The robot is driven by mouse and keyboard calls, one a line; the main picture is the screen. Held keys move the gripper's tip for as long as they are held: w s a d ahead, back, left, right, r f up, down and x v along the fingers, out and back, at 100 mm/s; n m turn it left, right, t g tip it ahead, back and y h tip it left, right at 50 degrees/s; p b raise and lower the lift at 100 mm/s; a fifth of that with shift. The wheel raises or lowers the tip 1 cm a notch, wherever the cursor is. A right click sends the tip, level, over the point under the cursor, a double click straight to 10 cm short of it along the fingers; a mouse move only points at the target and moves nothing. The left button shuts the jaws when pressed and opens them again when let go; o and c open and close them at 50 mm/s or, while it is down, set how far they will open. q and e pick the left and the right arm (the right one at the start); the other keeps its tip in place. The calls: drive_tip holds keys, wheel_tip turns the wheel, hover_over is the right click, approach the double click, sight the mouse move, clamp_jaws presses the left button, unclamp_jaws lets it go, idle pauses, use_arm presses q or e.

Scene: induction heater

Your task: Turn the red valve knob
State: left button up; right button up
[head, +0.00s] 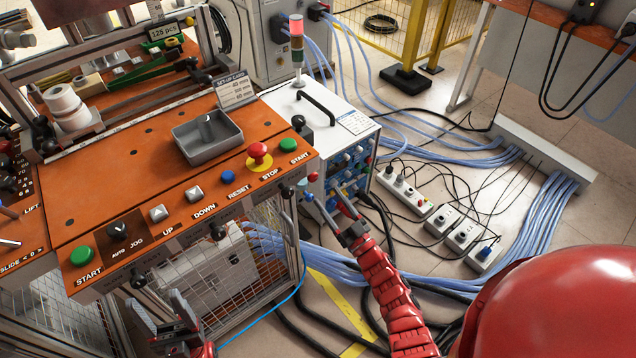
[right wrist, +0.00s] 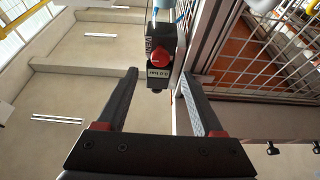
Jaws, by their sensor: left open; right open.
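The red valve knob (right wrist: 161,54) shows in the right wrist view on a dark block with white lettering. It is ahead of my right gripper (right wrist: 157,88), between the lines of its two spread fingers and nearer the right one. The gripper is open and empty; I see no finger on the knob. In the head view my right gripper (head: 328,206) reaches toward the right end of the orange panel; I cannot clearly pick out the knob there. My left gripper (head: 167,325) is open at the lower left, low in front of the panel and away from the knob.
The orange control panel (head: 120,205) carries a grey tray (head: 207,138) and a red mushroom stop button (head: 259,152). A white box (head: 318,115) with a signal lamp (head: 297,45) stands behind. Cables and power strips (head: 405,193) cover the floor at right. Wire mesh (right wrist: 218,45) flanks the knob's right.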

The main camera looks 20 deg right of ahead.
sight(314, 178)
drive_tip(key=x, duration=0.6)
drive_tip(key=shift+r, duration=0.15)
clamp_jaws()
